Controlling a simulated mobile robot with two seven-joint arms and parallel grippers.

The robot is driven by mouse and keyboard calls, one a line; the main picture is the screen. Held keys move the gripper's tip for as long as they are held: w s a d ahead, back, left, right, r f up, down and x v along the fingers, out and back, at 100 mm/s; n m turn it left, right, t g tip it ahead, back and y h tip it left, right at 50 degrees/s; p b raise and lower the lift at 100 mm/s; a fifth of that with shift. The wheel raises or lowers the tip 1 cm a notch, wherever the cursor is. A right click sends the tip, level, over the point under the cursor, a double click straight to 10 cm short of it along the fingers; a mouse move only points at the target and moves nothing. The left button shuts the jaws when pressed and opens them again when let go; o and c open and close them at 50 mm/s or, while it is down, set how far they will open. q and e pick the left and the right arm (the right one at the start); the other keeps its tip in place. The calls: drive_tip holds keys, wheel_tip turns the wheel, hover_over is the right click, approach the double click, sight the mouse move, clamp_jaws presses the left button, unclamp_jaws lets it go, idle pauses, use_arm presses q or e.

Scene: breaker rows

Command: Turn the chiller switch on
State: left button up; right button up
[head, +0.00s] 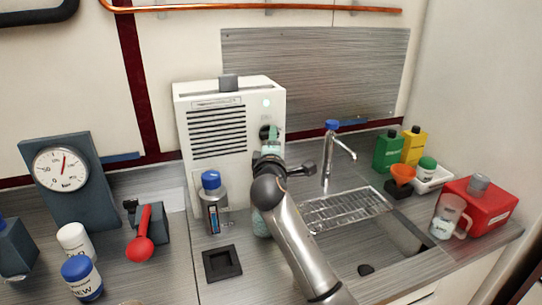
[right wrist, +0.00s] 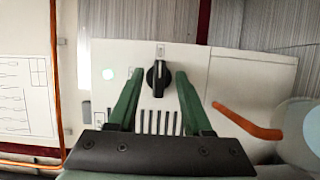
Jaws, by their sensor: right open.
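The chiller is a white box (head: 240,98) with dark vent slots, standing at the back of the counter. Its switch is a black rotary knob (head: 264,132), partly hidden by my gripper; in the right wrist view the knob (right wrist: 158,75) has its grip bar upright in the picture. Contact cannot be told. My left gripper is out of view.
A grey bottle with a blue cap (head: 213,205) stands left of my right arm. A sink with a wire rack (head: 345,208) and a tap (head: 327,160) lie to the right.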

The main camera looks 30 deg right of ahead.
drive_tip(key=v, duration=1)
drive_tip(key=shift+a, duration=0.1)
